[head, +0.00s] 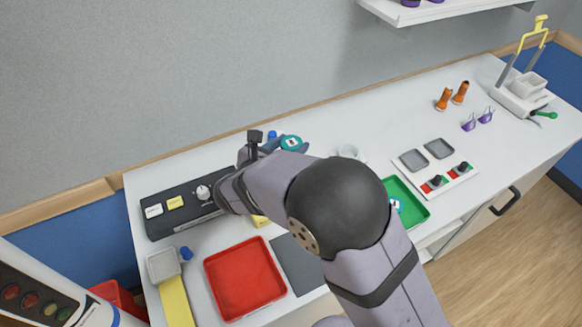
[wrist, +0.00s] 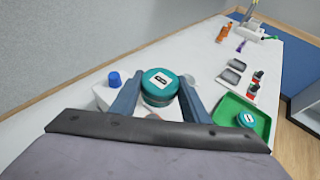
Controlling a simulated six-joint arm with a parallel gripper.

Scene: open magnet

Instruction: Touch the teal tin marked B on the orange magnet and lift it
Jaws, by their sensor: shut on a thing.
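My gripper (wrist: 158,98) has one finger on each side of a round teal tin (wrist: 160,85) and is shut on it. The tin has a white label on its lid, too small to read. In the head view the tin (head: 291,142) shows at my fingertips, near the back of the table. A second teal tin (wrist: 246,119) lies in the green tray (wrist: 228,104); in the head view my arm partly hides it. I cannot make out the orange magnet for sure.
A black panel (head: 160,225) with a white knob is at the left. A red tray (head: 244,280) is in front. Blue knob (wrist: 114,78) stands left of the held tin. Orange items (head: 444,99) and grey dishes (head: 412,160) are to the right.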

